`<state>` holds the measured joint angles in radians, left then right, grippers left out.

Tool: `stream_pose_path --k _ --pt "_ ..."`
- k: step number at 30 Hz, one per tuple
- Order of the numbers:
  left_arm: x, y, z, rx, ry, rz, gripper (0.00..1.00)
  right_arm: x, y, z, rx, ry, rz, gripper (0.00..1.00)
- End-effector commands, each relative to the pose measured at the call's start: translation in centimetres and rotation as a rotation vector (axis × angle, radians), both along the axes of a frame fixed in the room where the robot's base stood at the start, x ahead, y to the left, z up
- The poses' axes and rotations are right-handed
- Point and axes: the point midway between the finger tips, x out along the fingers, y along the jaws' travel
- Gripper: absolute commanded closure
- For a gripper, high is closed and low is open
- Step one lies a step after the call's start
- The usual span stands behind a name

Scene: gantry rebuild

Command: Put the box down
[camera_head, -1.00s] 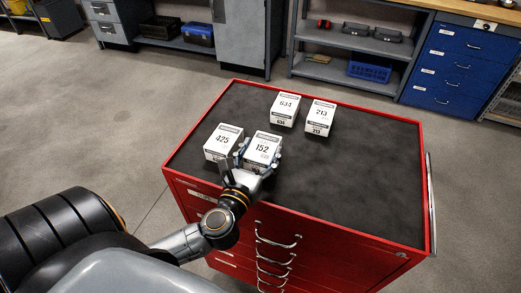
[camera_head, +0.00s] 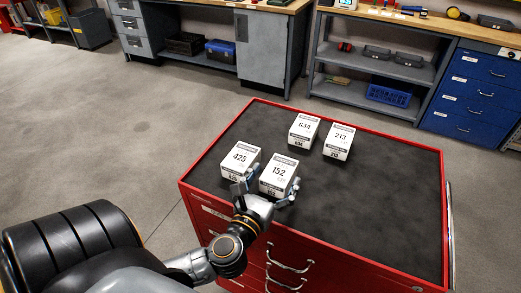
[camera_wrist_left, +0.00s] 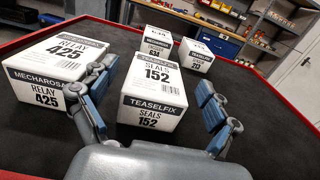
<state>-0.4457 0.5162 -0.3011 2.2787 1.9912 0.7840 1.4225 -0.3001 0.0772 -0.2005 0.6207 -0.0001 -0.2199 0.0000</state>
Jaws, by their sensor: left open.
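The white box marked 152 (camera_head: 278,175) stands on the black top of the red tool cabinet (camera_head: 375,205), near its front edge. In the left wrist view the box 152 (camera_wrist_left: 152,95) sits between the spread fingers, with a gap on each side. My left gripper (camera_head: 265,190) is open at the near side of this box. It also shows in the left wrist view (camera_wrist_left: 150,115). The box marked 425 (camera_head: 240,160) stands close to the left of box 152, and the left finger is in the gap between them. My right gripper is not in view.
Boxes 634 (camera_head: 304,130) and 213 (camera_head: 339,141) stand farther back on the cabinet top. The right part of the top is bare. Grey shelves (camera_head: 375,65) and a blue drawer unit (camera_head: 470,95) stand beyond the open floor.

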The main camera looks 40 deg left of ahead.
Motion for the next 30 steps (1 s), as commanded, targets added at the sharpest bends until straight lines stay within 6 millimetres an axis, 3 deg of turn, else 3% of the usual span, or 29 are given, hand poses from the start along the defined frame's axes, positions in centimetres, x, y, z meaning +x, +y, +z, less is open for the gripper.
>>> stream_pose_path --k 9,15,30 --pt "-6.3 -1.4 -0.1 0.001 -0.004 0.003 0.12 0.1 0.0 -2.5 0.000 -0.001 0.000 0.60" --pt "-8.8 -1.9 0.3 0.004 -0.007 0.004 0.12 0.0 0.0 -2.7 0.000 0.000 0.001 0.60" --pt "-9.8 -2.2 0.6 0.005 -0.013 0.004 0.12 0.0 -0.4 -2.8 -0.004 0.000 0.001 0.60"
